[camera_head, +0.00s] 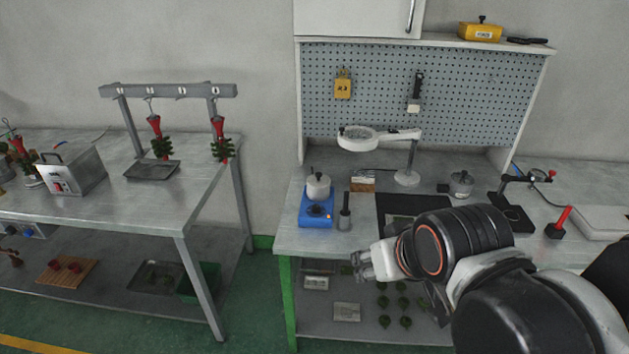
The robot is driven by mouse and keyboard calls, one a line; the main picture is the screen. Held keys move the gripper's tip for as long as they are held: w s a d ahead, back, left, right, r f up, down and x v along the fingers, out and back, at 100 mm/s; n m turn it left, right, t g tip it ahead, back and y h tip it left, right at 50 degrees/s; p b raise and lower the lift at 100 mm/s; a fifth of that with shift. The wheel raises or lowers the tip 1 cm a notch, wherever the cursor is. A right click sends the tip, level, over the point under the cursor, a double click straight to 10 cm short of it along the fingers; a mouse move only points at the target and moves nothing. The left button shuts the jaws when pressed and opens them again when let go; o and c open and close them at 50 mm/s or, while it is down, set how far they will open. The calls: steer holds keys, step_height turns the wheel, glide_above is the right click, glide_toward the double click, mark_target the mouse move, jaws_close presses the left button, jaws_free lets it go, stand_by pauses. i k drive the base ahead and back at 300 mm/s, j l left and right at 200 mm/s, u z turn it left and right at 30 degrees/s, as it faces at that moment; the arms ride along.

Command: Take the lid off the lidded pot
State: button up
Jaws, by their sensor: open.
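A small white lidded pot (318,190) stands upright on a blue hot plate (317,215) at the left end of the workbench. Its lid (318,178) sits on top with a dark knob. A second, silvery pot (461,184) with a dark knob stands farther right on the bench. My gripper (360,262) is open and empty. It shows in front of the bench's near edge, below and right of the white pot in the picture, and apart from it. My arm hides part of the bench.
A dark handled tool (344,219) stands close right of the hot plate. A magnifier lamp (357,138) reaches over the bench behind the pot. A dark mat (388,208) lies to the right. A metal table (150,212) stands at left, with open floor between.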

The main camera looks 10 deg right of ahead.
mark_target(317, 180)
steer(key=i, duration=0.55)
steer(key=i+l, duration=0.15)
steer(key=i, duration=0.4)
